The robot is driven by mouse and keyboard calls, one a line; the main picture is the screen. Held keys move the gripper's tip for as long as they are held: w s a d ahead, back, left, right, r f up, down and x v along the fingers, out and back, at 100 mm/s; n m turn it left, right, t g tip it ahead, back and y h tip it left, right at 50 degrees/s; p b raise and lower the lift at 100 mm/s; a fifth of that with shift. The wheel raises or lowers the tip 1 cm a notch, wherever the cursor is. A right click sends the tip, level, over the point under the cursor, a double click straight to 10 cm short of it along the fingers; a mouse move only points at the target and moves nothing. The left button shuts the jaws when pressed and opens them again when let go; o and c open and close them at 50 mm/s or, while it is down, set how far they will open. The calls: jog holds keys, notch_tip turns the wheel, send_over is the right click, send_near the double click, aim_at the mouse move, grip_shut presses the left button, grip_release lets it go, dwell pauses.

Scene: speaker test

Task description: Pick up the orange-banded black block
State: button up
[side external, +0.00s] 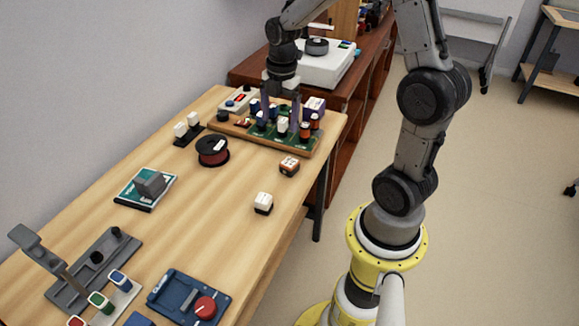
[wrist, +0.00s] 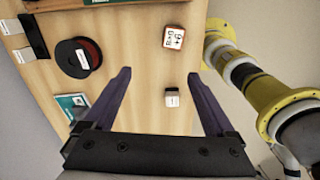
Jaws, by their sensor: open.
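Small black pieces with orange-red bands stand at the right end of the green-topped wooden board (side external: 250,137) in the side view; one black piece with an orange band (side external: 305,131) is nearest the front. A separate small block with a white marked top and orange sides (side external: 289,166) lies on the table in front of the board. It shows in the wrist view (wrist: 173,37) with a reddish rim. My gripper (side external: 279,118) hangs over the board with its purple fingers apart. In the wrist view my gripper (wrist: 159,73) is open, with nothing held between the fingers.
On the table are a black-and-red spool (side external: 212,151), a white-topped black block (side external: 263,203), a teal box with a grey piece (side external: 147,187) and a blue device (side external: 188,297). A white machine (side external: 325,68) stands behind. The table's middle is mostly clear.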

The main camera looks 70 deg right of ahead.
aim_at(289, 162)
jog(key=shift+m+g, duration=0.4)
jog(key=shift+g, duration=0.1)
jog(key=f, duration=0.5)
jog(key=s+d+f, duration=0.1)
jog(key=f, duration=0.5)
jog(key=d+f, duration=0.1)
jog(key=f, duration=0.5)
jog(key=shift+s+d, duration=0.15)
jog(key=shift+s, duration=0.2)
jog(key=shift+r, duration=0.1)
grip_shut()
